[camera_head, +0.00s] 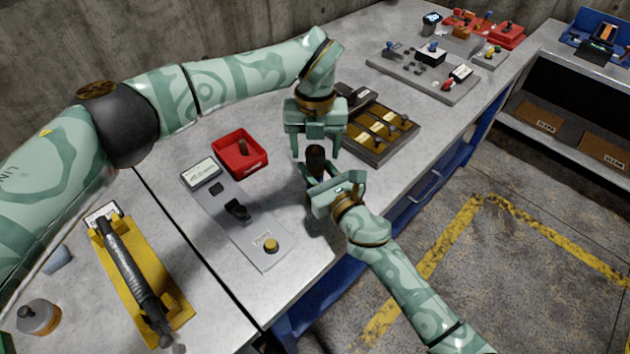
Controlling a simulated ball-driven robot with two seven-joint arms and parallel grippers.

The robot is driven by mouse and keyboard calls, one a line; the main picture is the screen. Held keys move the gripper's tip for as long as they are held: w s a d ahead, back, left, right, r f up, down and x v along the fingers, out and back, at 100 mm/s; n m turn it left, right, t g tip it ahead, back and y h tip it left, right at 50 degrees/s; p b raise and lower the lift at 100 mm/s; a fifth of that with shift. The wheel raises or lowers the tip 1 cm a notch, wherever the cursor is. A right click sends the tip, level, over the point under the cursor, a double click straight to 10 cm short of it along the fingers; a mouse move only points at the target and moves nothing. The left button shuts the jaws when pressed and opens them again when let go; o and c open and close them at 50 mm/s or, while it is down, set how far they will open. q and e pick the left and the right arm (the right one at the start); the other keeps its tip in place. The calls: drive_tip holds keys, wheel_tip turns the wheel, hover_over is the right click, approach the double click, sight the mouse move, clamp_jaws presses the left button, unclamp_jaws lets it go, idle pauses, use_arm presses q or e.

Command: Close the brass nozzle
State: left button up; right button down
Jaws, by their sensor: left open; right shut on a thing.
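My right gripper (318,174) is shut on a dark, upright cylindrical part (315,156) and holds it over the workbench. No brass colour shows on this part, so I cannot tell whether it is the nozzle. My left gripper (316,148) points down from above, with its two fingers spread to either side of the part's top. Whether the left fingers touch the part is not clear. The lower end of the part is hidden by the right gripper.
A dark tray with brass-coloured pieces (382,130) lies behind and right of the grippers. A red bin (238,155) holds a small brown piece. A grey control panel (238,222) and a yellow holder with a long black tool (130,278) are at left. The bench's right edge is close.

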use_arm(q)
wheel_tip(320, 180, up, 11)
idle(0.3)
use_arm(e)
drive_tip(key=c, duration=0.9)
unclamp_jaws()
drive_tip(key=v, duration=0.7)
drive_tip(key=shift+s+d+f+p, duration=0.1)
drive_tip(key=shift+s+p, duration=0.05)
drive_tip(key=shift+p, duration=0.15)
use_arm(q)
drive_tip(key=shift+f+b, duration=0.45)
drive_tip(key=shift+b, duration=0.15)
use_arm(e)
approach(320, 174)
drive_tip(key=shift+v, duration=2.35)
